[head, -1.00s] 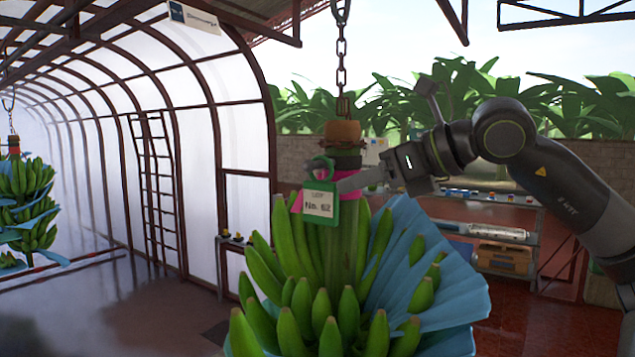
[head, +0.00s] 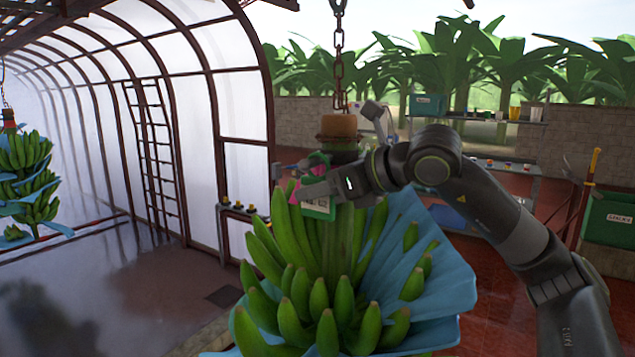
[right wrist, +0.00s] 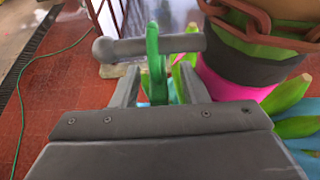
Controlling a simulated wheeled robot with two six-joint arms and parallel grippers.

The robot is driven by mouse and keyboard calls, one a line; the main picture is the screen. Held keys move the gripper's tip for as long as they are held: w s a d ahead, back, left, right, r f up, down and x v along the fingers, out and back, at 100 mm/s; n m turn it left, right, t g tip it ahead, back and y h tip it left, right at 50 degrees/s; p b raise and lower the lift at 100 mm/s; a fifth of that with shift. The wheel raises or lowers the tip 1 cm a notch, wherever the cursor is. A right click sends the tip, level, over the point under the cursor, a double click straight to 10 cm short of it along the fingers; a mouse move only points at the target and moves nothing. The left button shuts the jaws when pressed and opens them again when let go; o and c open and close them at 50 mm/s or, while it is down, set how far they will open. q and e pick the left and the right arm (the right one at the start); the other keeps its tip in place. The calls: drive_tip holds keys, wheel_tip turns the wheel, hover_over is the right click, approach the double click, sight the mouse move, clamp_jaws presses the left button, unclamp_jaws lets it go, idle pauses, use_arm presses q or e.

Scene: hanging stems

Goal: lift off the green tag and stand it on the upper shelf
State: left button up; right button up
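The green tag (head: 318,211) hangs at the top of the near banana bunch, beside its stalk (head: 338,145). My right gripper (head: 322,187) is at the tag and covers much of it. In the right wrist view, the tag's green loop (right wrist: 154,60) shows edge-on, in front of a grey bar (right wrist: 185,45) with a round knob. The two fingers stand on either side of the green part, with gaps that look open. The upper shelf (head: 470,118) is on the rack at the back right. My left gripper is out of view.
A teal box (head: 428,105) and several cups stand on the upper shelf. A lower shelf (head: 520,170) holds small items. A blue cover (head: 405,275) wraps the near bunch. Another bunch (head: 28,180) hangs far left. A green crate (head: 608,218) is at right.

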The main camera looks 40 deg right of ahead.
drive_tip(key=shift+w+a+f, duration=0.1)
drive_tip(key=shift+w+a, duration=0.05)
drive_tip(key=shift+w, duration=0.05)
clamp_jaws()
drive_tip(key=shift+d, duration=0.2)
idle(0.4)
